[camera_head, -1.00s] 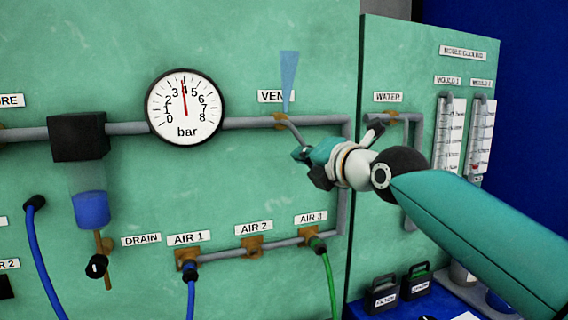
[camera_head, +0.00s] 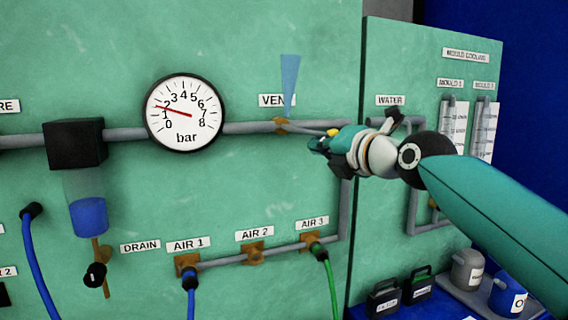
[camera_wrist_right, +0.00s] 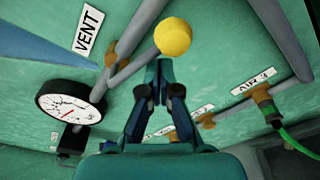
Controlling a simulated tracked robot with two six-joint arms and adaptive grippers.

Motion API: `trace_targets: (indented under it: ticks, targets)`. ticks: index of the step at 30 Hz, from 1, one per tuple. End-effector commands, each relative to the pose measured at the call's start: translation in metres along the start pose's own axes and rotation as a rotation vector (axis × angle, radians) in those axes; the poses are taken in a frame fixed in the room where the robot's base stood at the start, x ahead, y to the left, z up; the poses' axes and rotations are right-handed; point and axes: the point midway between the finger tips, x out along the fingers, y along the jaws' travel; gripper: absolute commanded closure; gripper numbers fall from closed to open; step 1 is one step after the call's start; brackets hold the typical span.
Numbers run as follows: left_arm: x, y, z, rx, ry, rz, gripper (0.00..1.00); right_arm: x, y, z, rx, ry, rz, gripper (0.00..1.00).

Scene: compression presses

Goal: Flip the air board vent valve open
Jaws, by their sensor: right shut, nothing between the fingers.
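The vent valve (camera_head: 281,125) sits on the grey pipe below the VENT label (camera_head: 272,100). Its thin grey lever (camera_head: 305,130) points right, nearly along the pipe, and ends in a yellow ball, which shows large in the wrist view (camera_wrist_right: 172,36). A translucent blue plume (camera_head: 289,82) widens upward from the valve. My right gripper (camera_head: 318,145) is shut and empty at the lever's end. In the wrist view its fingertips (camera_wrist_right: 164,66) are close below the ball; I cannot tell whether they touch. The pressure gauge (camera_head: 186,113) reads between 1 and 2 bar. My left gripper is not in view.
Left of the gauge is a black filter unit (camera_head: 76,142) with a blue bowl. Below are the AIR 1 (camera_head: 188,262), AIR 2 (camera_head: 254,252) and AIR 3 (camera_head: 312,240) outlets; hoses hang from the outer two. The WATER pipe (camera_head: 415,180) is behind my right arm.

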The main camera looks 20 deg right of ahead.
Motion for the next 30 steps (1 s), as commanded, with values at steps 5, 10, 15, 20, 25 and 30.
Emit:
trace_targets:
  ticks: [5, 10, 15, 20, 25, 30]
  targets:
    - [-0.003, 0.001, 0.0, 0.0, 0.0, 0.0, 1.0, -0.003, 0.005, 0.01, 0.002, -0.004, 0.002, 1.0]
    - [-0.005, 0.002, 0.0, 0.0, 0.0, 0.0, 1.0, -0.004, 0.008, 0.015, 0.001, -0.006, 0.002, 1.0]
    - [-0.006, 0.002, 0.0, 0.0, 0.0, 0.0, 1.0, -0.005, 0.009, 0.017, 0.001, -0.007, 0.003, 1.0]
    - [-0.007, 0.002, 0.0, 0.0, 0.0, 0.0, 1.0, -0.006, 0.011, 0.019, 0.001, -0.011, 0.005, 1.0]
    - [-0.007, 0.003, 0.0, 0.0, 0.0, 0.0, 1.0, -0.007, 0.011, 0.021, 0.001, -0.014, 0.007, 1.0]
    - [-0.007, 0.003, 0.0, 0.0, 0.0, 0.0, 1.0, -0.007, 0.012, 0.021, 0.002, -0.015, 0.008, 1.0]
